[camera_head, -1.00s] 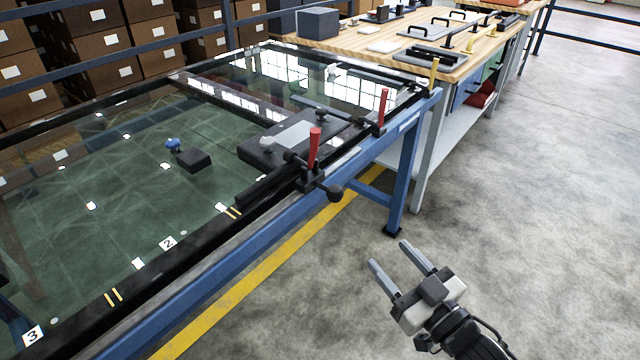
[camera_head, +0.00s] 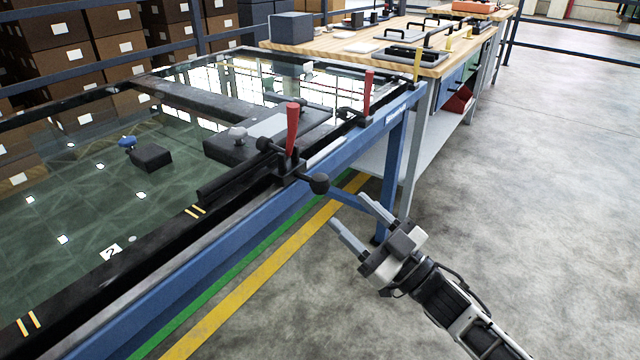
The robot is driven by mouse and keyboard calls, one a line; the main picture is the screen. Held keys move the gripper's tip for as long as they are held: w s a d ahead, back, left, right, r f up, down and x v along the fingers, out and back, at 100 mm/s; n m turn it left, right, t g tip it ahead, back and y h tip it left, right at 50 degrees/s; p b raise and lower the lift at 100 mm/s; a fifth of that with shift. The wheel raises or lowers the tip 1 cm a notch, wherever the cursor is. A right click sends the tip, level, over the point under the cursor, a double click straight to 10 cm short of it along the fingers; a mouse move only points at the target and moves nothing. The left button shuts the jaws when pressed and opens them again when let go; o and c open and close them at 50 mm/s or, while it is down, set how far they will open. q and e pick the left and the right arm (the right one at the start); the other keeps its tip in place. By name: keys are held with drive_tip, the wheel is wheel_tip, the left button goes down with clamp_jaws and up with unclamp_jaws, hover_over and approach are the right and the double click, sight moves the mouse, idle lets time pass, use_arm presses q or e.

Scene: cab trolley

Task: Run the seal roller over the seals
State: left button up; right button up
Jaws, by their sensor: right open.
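A large glass panel (camera_head: 85,190) with black seal strips along its edges lies on a blue-framed trolley (camera_head: 240,235). A dark block with a blue knob (camera_head: 150,156) is on the glass at left. A flat dark box with a pale top and knob (camera_head: 232,148) is near the right edge. I cannot tell which tool is the seal roller. Two clamps with red handles, a near one (camera_head: 293,130) and a far one (camera_head: 368,93), stand on the near edge. My right gripper (camera_head: 352,212) is open and empty, beside the trolley over the floor. My left gripper is out of view.
A wooden workbench (camera_head: 345,42) with several black-handled tools stands behind the trolley. Shelves of brown boxes (camera_head: 65,70) stand behind a dark rail. A black ball knob (camera_head: 318,183) sticks out from the near edge. The floor (camera_head: 530,180) at right is clear.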

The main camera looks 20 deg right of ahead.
sight(320, 183)
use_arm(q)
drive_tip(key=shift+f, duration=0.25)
use_arm(e)
drive_tip(key=x, duration=0.9)
